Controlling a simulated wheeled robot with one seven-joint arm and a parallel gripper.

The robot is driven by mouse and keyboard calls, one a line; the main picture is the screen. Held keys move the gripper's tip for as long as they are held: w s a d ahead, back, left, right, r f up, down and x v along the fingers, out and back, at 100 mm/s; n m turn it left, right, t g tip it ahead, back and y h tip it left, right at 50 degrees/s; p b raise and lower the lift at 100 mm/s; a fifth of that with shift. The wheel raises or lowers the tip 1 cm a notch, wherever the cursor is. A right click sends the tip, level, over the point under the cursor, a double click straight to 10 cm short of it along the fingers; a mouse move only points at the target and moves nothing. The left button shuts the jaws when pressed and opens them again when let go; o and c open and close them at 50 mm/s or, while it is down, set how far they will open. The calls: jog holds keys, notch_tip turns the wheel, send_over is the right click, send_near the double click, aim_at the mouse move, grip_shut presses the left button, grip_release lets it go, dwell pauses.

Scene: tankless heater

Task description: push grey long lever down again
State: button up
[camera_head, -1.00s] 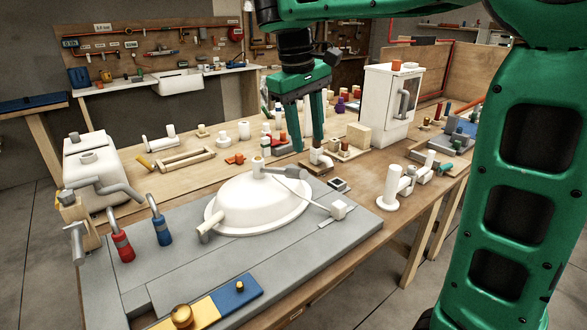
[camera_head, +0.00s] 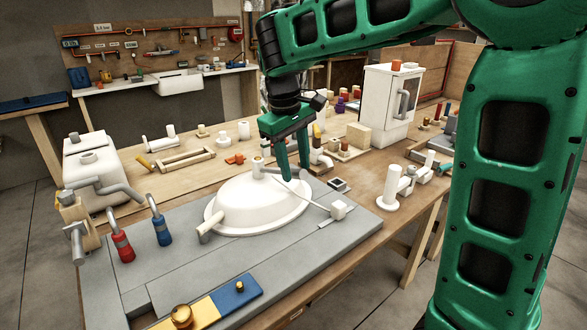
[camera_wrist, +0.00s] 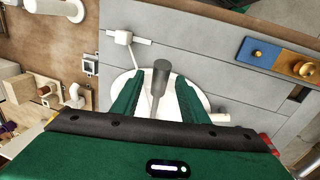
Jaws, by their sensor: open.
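The grey long lever (camera_head: 273,171) is a cylinder on the pale tap post (camera_head: 258,167) behind the white basin (camera_head: 240,205). In the wrist view the lever (camera_wrist: 159,85) shows between the two green fingers, with a gap on each side. My gripper (camera_head: 294,172) is open and points down at the back right of the basin. In the wrist view my gripper (camera_wrist: 158,82) frames the lever over the basin. In the head view its fingers hide the lever's outer end. I cannot tell whether a finger touches it.
A thin white rod ends at a white block (camera_head: 339,209) right of the basin. Red (camera_head: 122,247) and blue (camera_head: 163,232) handles stand at the left. A white cabinet (camera_head: 385,105) and several small fittings stand behind.

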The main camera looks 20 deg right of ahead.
jog(key=shift+d+f, duration=0.15)
jog(key=shift+f, duration=0.45)
grip_shut()
